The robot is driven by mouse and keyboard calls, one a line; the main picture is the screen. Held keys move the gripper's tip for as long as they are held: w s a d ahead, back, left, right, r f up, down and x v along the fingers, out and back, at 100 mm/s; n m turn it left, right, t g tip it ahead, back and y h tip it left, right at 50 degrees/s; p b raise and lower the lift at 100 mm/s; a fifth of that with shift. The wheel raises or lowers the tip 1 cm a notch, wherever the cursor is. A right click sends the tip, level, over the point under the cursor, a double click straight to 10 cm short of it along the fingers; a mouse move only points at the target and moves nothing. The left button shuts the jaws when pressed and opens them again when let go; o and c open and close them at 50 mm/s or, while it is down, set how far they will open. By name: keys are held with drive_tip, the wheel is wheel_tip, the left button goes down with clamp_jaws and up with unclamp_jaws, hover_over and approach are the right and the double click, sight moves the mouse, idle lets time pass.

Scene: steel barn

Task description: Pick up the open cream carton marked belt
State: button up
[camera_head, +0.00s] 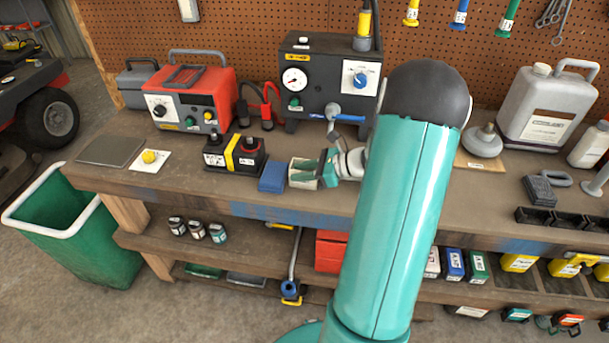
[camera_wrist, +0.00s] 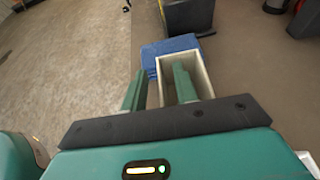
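The open cream carton (camera_head: 302,173) stands near the front edge of the workbench, its open top facing up. Its mark is not readable. It also shows in the wrist view (camera_wrist: 204,76), ahead of my gripper (camera_wrist: 160,70). My gripper is open: one green finger reaches over or into the carton's opening, the other is outside beyond its left wall. A gap shows between the outer finger and that wall. In the head view my gripper (camera_head: 327,167) is at the carton's right side, partly hiding it. Finger depth inside the carton cannot be told.
A blue block (camera_head: 273,177) sits right beside the carton. A black and yellow battery-like box (camera_head: 235,154) is to its left. A red unit (camera_head: 190,100) and a dark gauge box (camera_head: 327,80) stand behind. The bench front edge is close.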

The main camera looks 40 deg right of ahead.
clamp_jaws()
drive_tip(key=shift+r, duration=0.1)
drive_tip(key=shift+r, duration=0.65)
drive_tip(key=s+a+r, duration=0.9)
drive_tip(key=a+r, duration=0.1)
drive_tip(key=r, duration=0.1)
drive_tip(key=shift+s+a+r, duration=0.2)
drive_tip(key=shift+s+r, duration=0.05)
